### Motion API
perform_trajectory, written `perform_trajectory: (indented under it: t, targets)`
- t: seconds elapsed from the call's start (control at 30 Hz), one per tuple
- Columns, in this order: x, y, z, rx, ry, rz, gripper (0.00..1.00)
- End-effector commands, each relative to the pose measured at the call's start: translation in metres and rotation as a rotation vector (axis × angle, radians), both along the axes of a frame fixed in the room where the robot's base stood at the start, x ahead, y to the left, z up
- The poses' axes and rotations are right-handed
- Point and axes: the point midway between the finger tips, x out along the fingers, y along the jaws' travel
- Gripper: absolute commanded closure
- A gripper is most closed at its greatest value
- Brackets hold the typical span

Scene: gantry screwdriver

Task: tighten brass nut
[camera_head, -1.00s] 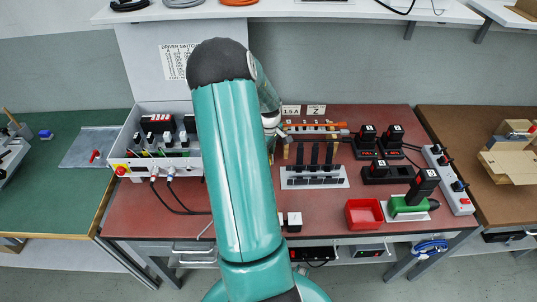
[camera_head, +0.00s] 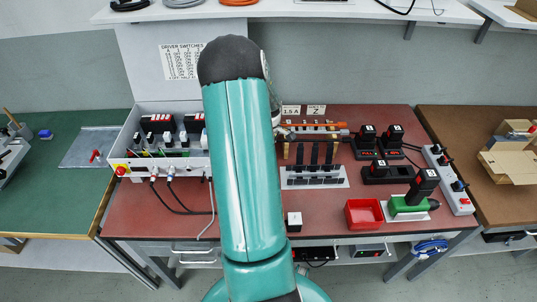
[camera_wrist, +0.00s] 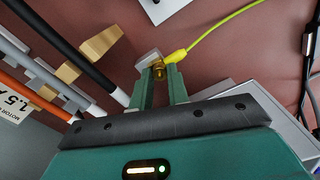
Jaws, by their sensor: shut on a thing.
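In the wrist view, my gripper (camera_wrist: 160,74) has its two green fingers closed around a small brass nut (camera_wrist: 158,71). A pale grey block (camera_wrist: 148,58) sits beside the fingertips. A yellow lug (camera_wrist: 177,55) on a yellow-green cable (camera_wrist: 218,30) reaches up to the nut from the right. I cannot tell how far the nut is seated. In the head view, my own arm hides the gripper and the nut.
Black, white and orange rods (camera_wrist: 30,80) with wooden pieces (camera_wrist: 100,43) lie left of the fingers. A light-grey casing (camera_wrist: 255,95) is close on the right. On the red bench are a red bin (camera_head: 363,214) and several black-topped devices at right.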

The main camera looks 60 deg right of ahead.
Motion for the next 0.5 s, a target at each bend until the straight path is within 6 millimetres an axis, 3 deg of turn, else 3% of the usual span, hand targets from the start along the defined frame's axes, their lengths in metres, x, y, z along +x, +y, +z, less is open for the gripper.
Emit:
perform_trajectory:
  t: [0.5]
  targets:
    - [0.0000, -0.0002, 0.0000, -0.001, 0.001, -0.713, 1.00]
